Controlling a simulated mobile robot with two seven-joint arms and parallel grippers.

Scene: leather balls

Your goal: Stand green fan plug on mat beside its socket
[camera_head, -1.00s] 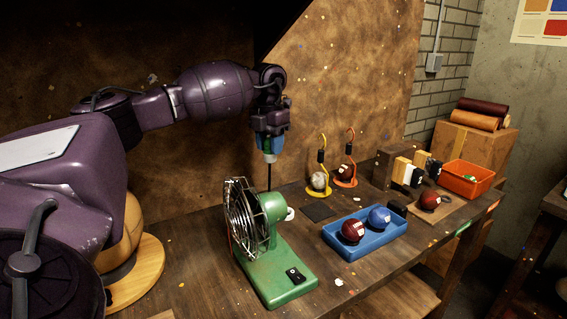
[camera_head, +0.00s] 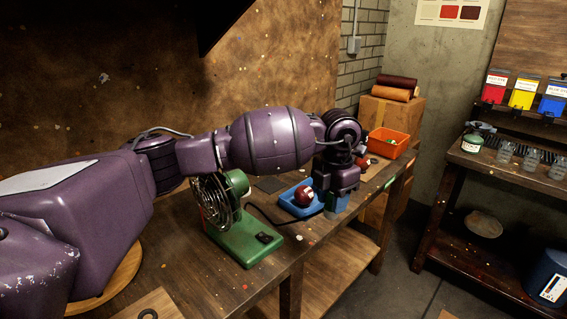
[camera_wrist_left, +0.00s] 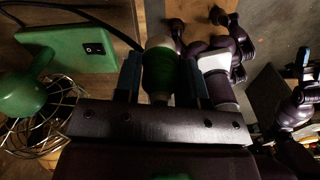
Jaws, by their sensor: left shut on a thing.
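My left gripper (camera_head: 338,203) points down over the right part of the workbench, in front of the blue tray. In the left wrist view its blue fingers (camera_wrist_left: 160,80) are shut on the green plug (camera_wrist_left: 158,72), which has a pale end. The black cord (camera_head: 262,214) runs from the green fan (camera_head: 236,190) toward the gripper. The fan's green base (camera_head: 245,241) stands on the bench; it also shows in the left wrist view (camera_wrist_left: 72,48). I cannot make out the socket. What seems my right gripper (camera_wrist_left: 304,62) is small and dark.
The blue tray (camera_head: 288,205) holds a dark red ball (camera_head: 304,195); my left arm hides part of it. An orange bin (camera_head: 390,142) sits at the bench's far end by a cardboard box (camera_head: 392,112). A second bench (camera_head: 500,172) with jars stands right, across a floor gap.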

